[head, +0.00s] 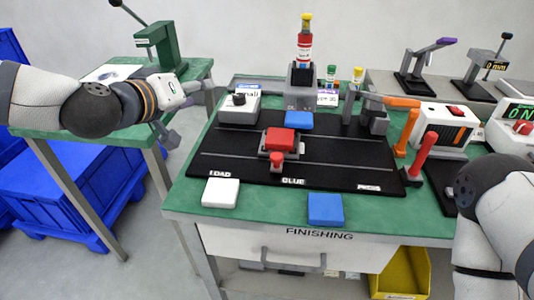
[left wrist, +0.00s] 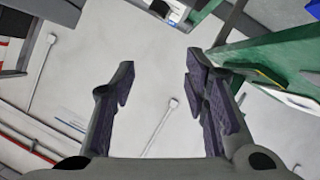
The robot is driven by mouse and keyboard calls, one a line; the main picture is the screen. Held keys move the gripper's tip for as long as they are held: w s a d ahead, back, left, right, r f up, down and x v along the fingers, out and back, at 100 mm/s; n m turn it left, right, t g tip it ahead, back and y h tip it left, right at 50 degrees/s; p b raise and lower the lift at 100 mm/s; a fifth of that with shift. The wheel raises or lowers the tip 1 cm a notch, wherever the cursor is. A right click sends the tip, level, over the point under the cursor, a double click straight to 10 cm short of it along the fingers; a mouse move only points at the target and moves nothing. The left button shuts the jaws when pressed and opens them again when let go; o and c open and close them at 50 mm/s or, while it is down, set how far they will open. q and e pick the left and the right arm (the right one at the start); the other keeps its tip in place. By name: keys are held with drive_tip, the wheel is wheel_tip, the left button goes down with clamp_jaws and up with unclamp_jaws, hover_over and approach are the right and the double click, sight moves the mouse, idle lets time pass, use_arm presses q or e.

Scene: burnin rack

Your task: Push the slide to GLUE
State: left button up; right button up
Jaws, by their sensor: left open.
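The slide (head: 264,154) is a dark carriage with a red block (head: 281,139) on top and a red knob (head: 277,159) at its front. It sits on the black track board (head: 230,160), between the LOAD label (head: 220,173) and PRESS label (head: 368,187), slightly left of the GLUE label (head: 293,181). My left gripper (head: 196,113) is left of the board, apart from the slide. In the left wrist view its two fingers (left wrist: 160,75) are spread with nothing between them. My right arm enters at the lower right; its gripper is out of view.
A grey box with a black knob (head: 239,108) stands at the board's back left. A red-labelled bottle (head: 305,45) stands in a dispenser behind the slide. White (head: 220,192) and blue (head: 326,209) blocks lie in front. A red lever (head: 424,155) stands at right.

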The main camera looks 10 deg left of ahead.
sight(273, 157)
use_arm(q)
drive_tip(key=s+d+f+m+g+h, duration=0.1)
drive_tip(key=s+d+f+m+h, duration=0.1)
drive_tip(key=s+m, duration=0.2)
drive_tip(key=s+d+f+m+g+h, duration=0.2)
drive_tip(key=s+d+m, duration=0.1)
drive_tip(key=s+m, duration=0.1)
drive_tip(key=s+d+f+m+g+h, duration=0.1)
drive_tip(key=s+d+f+m+h, duration=0.1)
drive_tip(key=s+m, duration=0.3)
drive_tip(key=shift+s+d+h, duration=0.25)
drive_tip(key=shift+s+h, duration=0.05)
drive_tip(key=shift+s, duration=0.3)
drive_tip(key=b+x, duration=0.2)
drive_tip(key=x, duration=0.8)
drive_tip(key=shift+w+d+f, duration=0.15)
drive_tip(key=shift+d+f, duration=0.1)
drive_tip(key=shift+w+d, duration=0.35)
clamp_jaws()
use_arm(e)
drive_tip(key=s+f+g, duration=0.1)
drive_tip(key=s+f, duration=0.1)
drive_tip(key=shift+s+f, duration=0.3)
drive_tip(key=shift+f, duration=0.05)
